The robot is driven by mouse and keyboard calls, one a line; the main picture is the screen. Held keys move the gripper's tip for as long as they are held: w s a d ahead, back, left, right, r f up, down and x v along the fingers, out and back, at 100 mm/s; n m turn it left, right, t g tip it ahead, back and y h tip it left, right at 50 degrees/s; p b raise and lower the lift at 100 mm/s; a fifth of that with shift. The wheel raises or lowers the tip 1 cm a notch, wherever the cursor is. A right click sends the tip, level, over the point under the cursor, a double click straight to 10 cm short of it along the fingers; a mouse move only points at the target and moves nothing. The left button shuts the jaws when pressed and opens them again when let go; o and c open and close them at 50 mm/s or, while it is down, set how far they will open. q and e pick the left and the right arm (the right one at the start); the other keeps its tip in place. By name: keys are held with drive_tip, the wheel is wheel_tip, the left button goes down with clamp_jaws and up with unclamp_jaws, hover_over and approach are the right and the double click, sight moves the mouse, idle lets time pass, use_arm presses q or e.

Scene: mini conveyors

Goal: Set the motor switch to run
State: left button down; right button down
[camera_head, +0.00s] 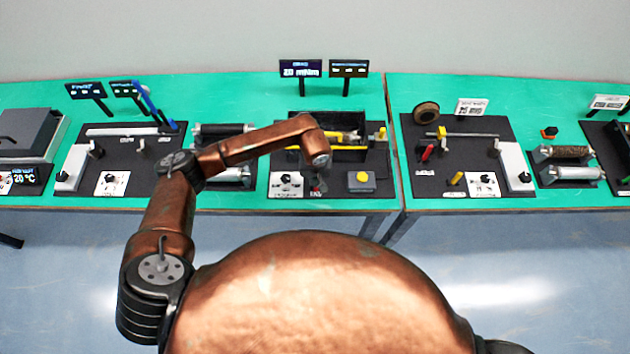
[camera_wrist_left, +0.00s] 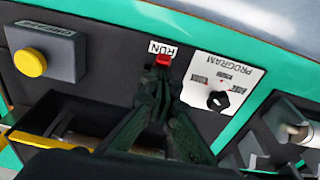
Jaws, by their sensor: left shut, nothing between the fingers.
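The motor switch shows as a small red tip (camera_wrist_left: 163,60) in the left wrist view, beside a white RUN label (camera_wrist_left: 162,49). Its lower part is hidden behind my fingers. My left gripper (camera_wrist_left: 165,92) is shut and empty, with its dark fingertips close to the red tip; I cannot tell whether they touch. In the head view my left gripper (camera_head: 318,182) points down at the front edge of the middle station, over the RUN label (camera_head: 316,194). My right gripper is out of view.
A grey box with a yellow button (camera_head: 361,178) stands right of the switch. A white PROGRAM plate with a black knob (camera_head: 286,180) is to its left. Behind is a black trough with yellow bars (camera_head: 345,154). Other stations line the green table on both sides.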

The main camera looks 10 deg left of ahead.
use_arm(q)
drive_tip(key=shift+w+f+b, duration=0.25)
drive_tip(key=shift+f+b, duration=0.05)
drive_tip(key=shift+b, duration=0.15)
drive_tip(key=shift+w+a+r, duration=0.15)
drive_tip(key=shift+w+r, duration=0.15)
drive_tip(key=w+r, duration=0.2)
drive_tip(key=r, duration=0.1)
drive_tip(key=shift+w+a+r+b, duration=0.1)
drive_tip(key=shift+r+b, duration=0.2)
wheel_tip(320, 180, up, 9)
drive_tip(key=s+b, duration=0.1)
drive_tip(key=shift+s, duration=0.1)
